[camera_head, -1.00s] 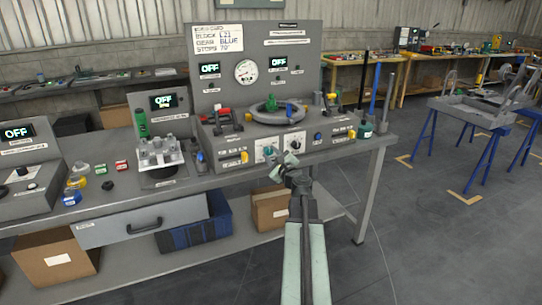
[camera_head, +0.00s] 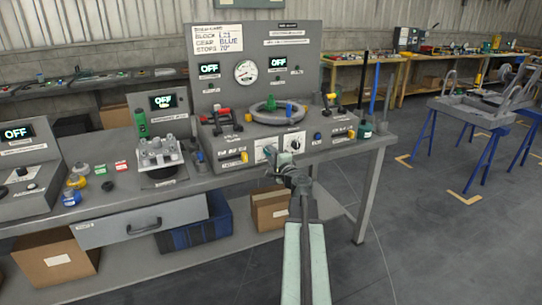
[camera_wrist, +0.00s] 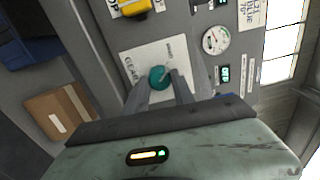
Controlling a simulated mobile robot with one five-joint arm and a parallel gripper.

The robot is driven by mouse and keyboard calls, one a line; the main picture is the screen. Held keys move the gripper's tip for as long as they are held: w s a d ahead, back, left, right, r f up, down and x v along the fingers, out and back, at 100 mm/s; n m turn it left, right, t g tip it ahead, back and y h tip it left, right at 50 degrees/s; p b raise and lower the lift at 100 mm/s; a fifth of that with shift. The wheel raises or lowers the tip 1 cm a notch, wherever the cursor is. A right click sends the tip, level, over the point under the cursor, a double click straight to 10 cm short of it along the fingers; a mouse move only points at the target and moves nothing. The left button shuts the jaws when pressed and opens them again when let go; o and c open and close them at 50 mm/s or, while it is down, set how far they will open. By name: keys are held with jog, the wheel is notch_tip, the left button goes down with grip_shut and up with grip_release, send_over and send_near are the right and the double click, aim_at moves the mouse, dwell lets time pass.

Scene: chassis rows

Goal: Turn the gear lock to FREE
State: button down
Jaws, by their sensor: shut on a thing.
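The gear lock looks like the teal round knob (camera_wrist: 158,76) on a white labelled plate (camera_wrist: 140,58) in the wrist view. Its lettering is only partly readable, so its setting cannot be told. My gripper (camera_wrist: 160,82) has its two grey fingers closed around this knob from both sides.
A grey ring with a green piece (camera_head: 270,101) lies on the console top. Red-handled (camera_head: 216,119) and yellow-handled (camera_head: 331,98) levers flank it. A gauge (camera_head: 246,72) and OFF displays are on the back panel.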

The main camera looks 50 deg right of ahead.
jog(key=shift+n, duration=0.4)
jog(key=c, duration=1.1)
grip_release()
jog(key=shift+o, duration=0.2)
jog(key=v, duration=0.7)
jog(key=shift+s, duration=0.3)
jog(key=shift+a, duration=0.1)
